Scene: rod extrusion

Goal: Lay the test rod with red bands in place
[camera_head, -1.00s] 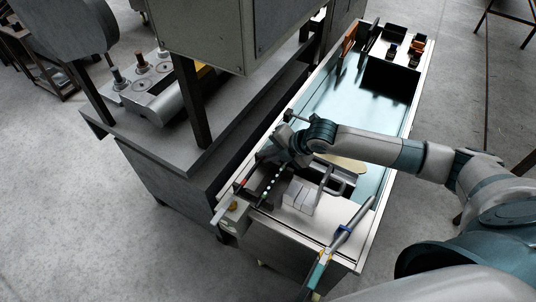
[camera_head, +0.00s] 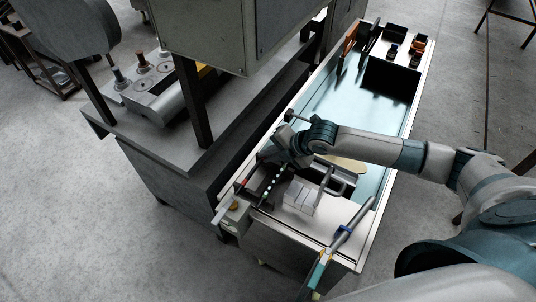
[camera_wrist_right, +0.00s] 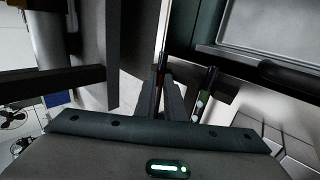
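My right gripper (camera_head: 273,157) is low over the near left corner of the long bench, pointing left and down, its tips partly hidden by the wrist in the head view. In the right wrist view its two fingers (camera_wrist_right: 162,95) are close together, with a thin dark rod with red, the test rod (camera_wrist_right: 162,60), between and beyond them. A small red spot (camera_head: 243,184) shows by the dark channel in the head view. A second rod with pale dots (camera_head: 270,184) lies beside the gripper; in the wrist view it is right of the fingers (camera_wrist_right: 205,92). My left gripper is out of view.
A pale block with a handle (camera_head: 301,197) stands just right of the dotted rod. A long tool with a blue band (camera_head: 345,229) lies across the bench's near edge. The grey machine (camera_head: 178,160) stands close on the left. The blue bench surface (camera_head: 345,95) beyond is mostly clear.

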